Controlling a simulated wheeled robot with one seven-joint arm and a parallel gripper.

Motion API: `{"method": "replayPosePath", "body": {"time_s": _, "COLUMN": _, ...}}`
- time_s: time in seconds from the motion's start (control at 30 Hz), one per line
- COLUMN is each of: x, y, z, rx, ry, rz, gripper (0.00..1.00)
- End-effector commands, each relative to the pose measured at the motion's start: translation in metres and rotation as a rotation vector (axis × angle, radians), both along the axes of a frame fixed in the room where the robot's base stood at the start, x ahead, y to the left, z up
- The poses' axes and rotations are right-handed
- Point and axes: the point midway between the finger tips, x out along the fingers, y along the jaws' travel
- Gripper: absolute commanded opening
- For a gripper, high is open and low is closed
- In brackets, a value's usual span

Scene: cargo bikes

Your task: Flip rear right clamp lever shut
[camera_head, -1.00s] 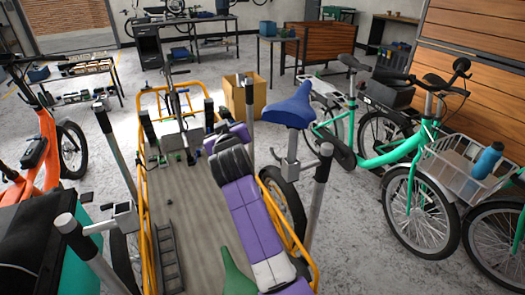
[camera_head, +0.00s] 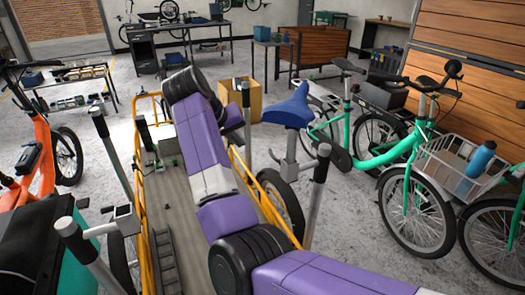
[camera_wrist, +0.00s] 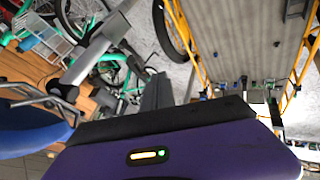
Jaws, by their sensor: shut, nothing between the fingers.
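My gripper (camera_wrist: 158,92) shows in the wrist view as a closed dark finger block beyond my purple hand, with nothing held. In the head view its fingertips are hidden by my arm. The cargo bike's grey bed (camera_head: 172,210) has yellow side rails and upright posts around it. The saddle also shows at the left of the wrist view (camera_wrist: 30,135). A left clamp block (camera_head: 124,218) sits near a front-left post. I cannot make out the rear right lever or its position.
A black ladder-like piece (camera_head: 166,262) lies on the bed. A cardboard box (camera_head: 241,97) stands behind. Green bikes (camera_head: 405,165) with a white basket (camera_head: 462,165) stand at right, an orange bike (camera_head: 42,160) at left. Grey floor lies between.

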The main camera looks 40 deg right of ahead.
Motion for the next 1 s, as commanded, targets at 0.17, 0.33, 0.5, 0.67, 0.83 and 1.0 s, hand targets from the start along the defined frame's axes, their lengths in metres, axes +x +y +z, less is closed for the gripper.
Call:
{"method": "replayPosePath", "body": {"time_s": 0.17, "x": 0.000, "y": 0.000, "z": 0.000, "rx": 0.000, "ry": -0.001, "rz": 0.001, "gripper": 0.00}}
{"method": "replayPosePath", "body": {"time_s": 0.33, "x": 0.001, "y": -0.002, "z": -0.002, "rx": 0.000, "ry": -0.001, "rz": 0.001, "gripper": 0.00}}
{"method": "replayPosePath", "body": {"time_s": 0.5, "x": 0.003, "y": -0.012, "z": -0.017, "rx": 0.000, "ry": 0.000, "rz": 0.000, "gripper": 0.00}}
{"method": "replayPosePath", "body": {"time_s": 0.67, "x": 0.008, "y": -0.029, "z": -0.041, "rx": 0.001, "ry": 0.000, "rz": 0.001, "gripper": 0.00}}
{"method": "replayPosePath", "body": {"time_s": 0.83, "x": 0.013, "y": -0.049, "z": -0.068, "rx": 0.001, "ry": 0.000, "rz": 0.000, "gripper": 0.00}}
{"method": "replayPosePath", "body": {"time_s": 1.0, "x": 0.011, "y": -0.071, "z": -0.079, "rx": 0.001, "ry": -0.003, "rz": -0.002, "gripper": 0.00}}
